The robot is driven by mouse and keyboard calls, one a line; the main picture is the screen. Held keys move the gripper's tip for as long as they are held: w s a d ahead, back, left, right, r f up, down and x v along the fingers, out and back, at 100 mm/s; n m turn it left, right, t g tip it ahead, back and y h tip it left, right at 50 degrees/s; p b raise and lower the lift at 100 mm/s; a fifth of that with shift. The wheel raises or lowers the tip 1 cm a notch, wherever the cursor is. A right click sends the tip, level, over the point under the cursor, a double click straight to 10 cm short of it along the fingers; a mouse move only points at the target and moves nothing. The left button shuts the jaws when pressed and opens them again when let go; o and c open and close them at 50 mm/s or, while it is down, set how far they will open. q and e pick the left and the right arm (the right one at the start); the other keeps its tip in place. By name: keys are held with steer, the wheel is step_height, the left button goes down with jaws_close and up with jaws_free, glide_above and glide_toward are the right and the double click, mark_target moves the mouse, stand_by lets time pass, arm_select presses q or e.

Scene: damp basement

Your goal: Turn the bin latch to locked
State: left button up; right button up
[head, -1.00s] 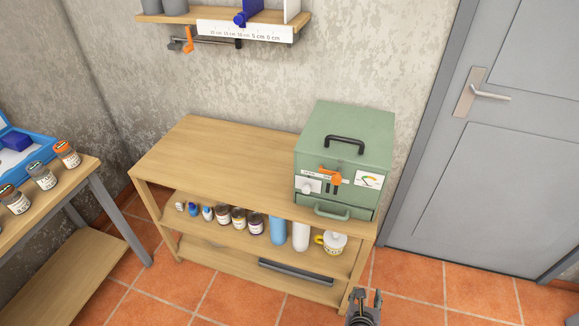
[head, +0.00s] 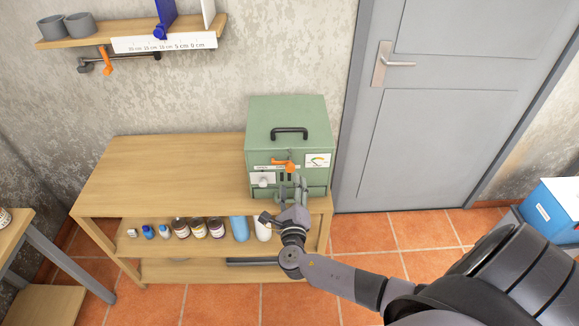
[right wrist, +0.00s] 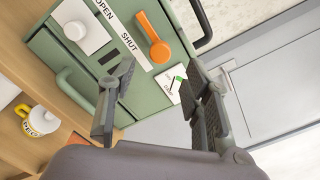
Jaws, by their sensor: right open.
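The green bin (head: 262,118) stands on the right end of the wooden bench top, with a black handle on its lid. Its orange latch (head: 283,164) is on the front; in the right wrist view the latch (right wrist: 153,38) lies beside a white strip reading OPEN and SHUT (right wrist: 128,41). Its wide round end is nearer the SHUT side, its narrow arm points away. I cannot tell which label it is set to. My right gripper (head: 292,181) is open and empty just in front of the bin, its fingers (right wrist: 161,78) apart and not visibly touching the latch. My left gripper is out of view.
The bin also carries a white knob (right wrist: 74,30), a gauge card (head: 317,160) and a green front handle (right wrist: 75,92). Jars and bottles (head: 198,228) stand on the shelf below. A grey door (head: 430,130) is at right.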

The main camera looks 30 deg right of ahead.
mark_target(290, 170)
steer(key=x, duration=0.8)
steer(key=shift+c, duration=0.2)
jaws_close()
